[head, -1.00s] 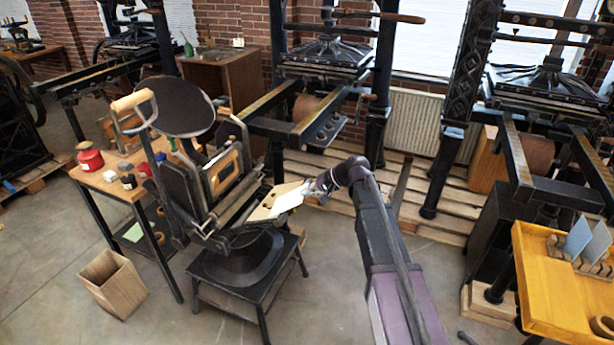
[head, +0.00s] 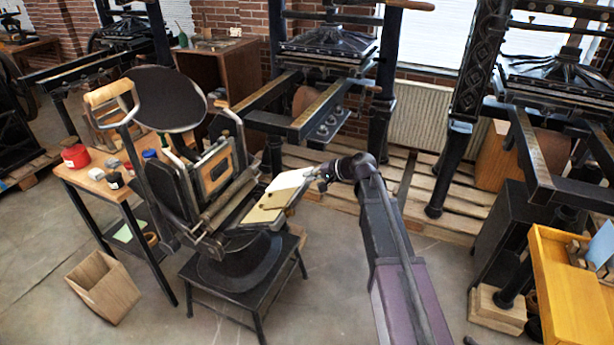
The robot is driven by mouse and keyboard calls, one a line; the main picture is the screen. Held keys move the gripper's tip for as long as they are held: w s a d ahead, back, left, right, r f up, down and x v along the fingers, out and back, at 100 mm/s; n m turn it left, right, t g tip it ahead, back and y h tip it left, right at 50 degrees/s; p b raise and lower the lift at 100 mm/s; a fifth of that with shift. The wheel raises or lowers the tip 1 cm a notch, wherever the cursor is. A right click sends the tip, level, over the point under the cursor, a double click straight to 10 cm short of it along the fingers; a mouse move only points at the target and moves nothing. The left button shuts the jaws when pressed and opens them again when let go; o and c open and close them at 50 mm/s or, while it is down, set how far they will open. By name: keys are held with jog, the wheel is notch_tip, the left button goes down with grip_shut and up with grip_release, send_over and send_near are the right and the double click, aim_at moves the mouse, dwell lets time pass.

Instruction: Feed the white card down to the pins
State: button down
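The white card (head: 289,180) is a flat pale sheet over the upper right part of the tan board (head: 262,215) on the small black hand press (head: 205,165). My gripper (head: 318,178) is at the card's right edge and appears shut on it. The fingertips are small and partly hidden. I cannot tell whether the card touches the board. Small dark marks show on the board near the card's lower edge, possibly the pins, too small to make out.
The press stands on a black stool (head: 245,318). A wooden side table (head: 100,182) with a red tin (head: 75,156) is at the left, with a wooden bin (head: 103,287) below. A yellow table (head: 565,290) is at right. Larger presses stand behind.

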aim_at(301, 196)
jog(key=shift+a+f, duration=0.1)
jog(key=shift+f, duration=0.1)
jog(key=shift+w+a+f+b, duration=0.15)
jog(key=shift+a+f+b, duration=0.25)
jog(key=shift+f+b, duration=1.15)
jog(key=shift+w+a+f+b, duration=0.1)
jog(key=shift+a+f+b, duration=0.25)
jog(key=shift+f+b, duration=1.15)
jog(key=shift+w+a+f+b, duration=0.15)
jog(key=shift+a+f+b, duration=0.25)
jog(key=shift+f+b, duration=1.15)
jog(key=shift+r, duration=0.15)
jog(key=c, duration=0.7)
grip_release()
jog(key=shift+a, duration=0.1)
